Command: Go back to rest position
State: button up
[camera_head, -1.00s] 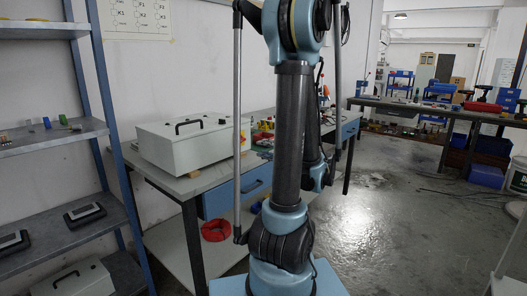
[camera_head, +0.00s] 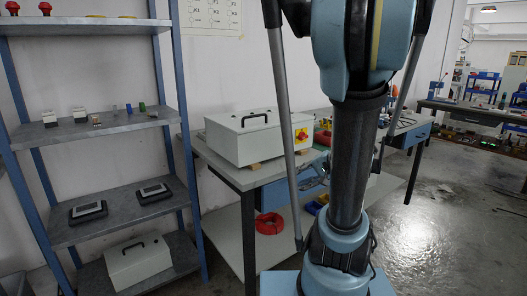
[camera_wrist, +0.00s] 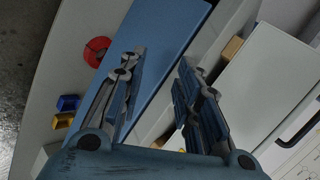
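My gripper (camera_wrist: 158,66) shows in the wrist view with its two fingers apart and nothing between them. It points toward the workbench, with a blue drawer front (camera_wrist: 165,45) beyond the fingers. In the head view my arm stands upright right of centre, and my gripper cannot be made out there. A white case with a black handle (camera_head: 250,137) sits on the workbench (camera_head: 232,176); a white case also shows at the right of the wrist view (camera_wrist: 275,85).
A grey shelf unit with blue posts (camera_head: 172,75) stands at the left, holding small parts and devices. A red coil (camera_head: 269,223) lies on the bench's lower shelf and shows in the wrist view (camera_wrist: 97,50). Open floor (camera_head: 430,225) lies to the right.

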jog(key=s+d+f+n+g+h, duration=0.2)
jog(key=s+n+h, duration=0.1)
jog(key=s, duration=0.4)
jog(key=s+d+f+n+g+h, duration=0.2)
jog(key=s+h, duration=0.3)
jog(key=s, duration=0.3)
jog(key=shift+s+d+f+n, duration=0.35)
jog(key=shift+d+f, duration=0.25)
jog(key=shift+f, duration=0.2)
jog(key=shift+w+f, duration=0.2)
jog(key=shift+w, duration=0.3)
